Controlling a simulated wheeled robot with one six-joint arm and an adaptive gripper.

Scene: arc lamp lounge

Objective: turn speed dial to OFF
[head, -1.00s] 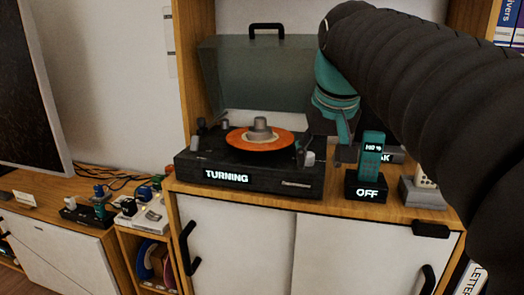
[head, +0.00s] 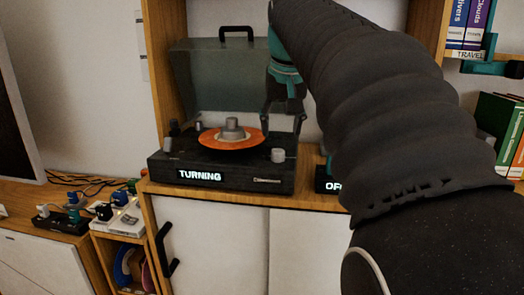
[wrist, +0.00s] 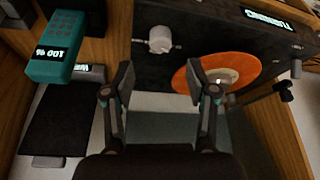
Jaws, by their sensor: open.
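The black turntable (head: 215,182) stands on the wooden cabinet, its front display reading TURNING. An orange record (head: 232,139) lies on its platter, and its smoky lid stands raised behind. A pale knob (head: 277,155), which looks like the speed dial, is at the turntable's front right. In the wrist view the knob (wrist: 160,40) lies ahead of the fingertips with a small pointer line; its setting labels are too small to read. My gripper (head: 285,112) is open and empty, above and behind the knob and apart from it. Its spread fingers (wrist: 160,82) show in the wrist view.
A black stand reading OFF (head: 327,184) is right of the turntable, mostly hidden by my arm. A teal handset (wrist: 56,48) shows in the wrist view. The raised lid (head: 222,80) stands behind the platter. The cabinet's side panel (head: 160,60) is at left.

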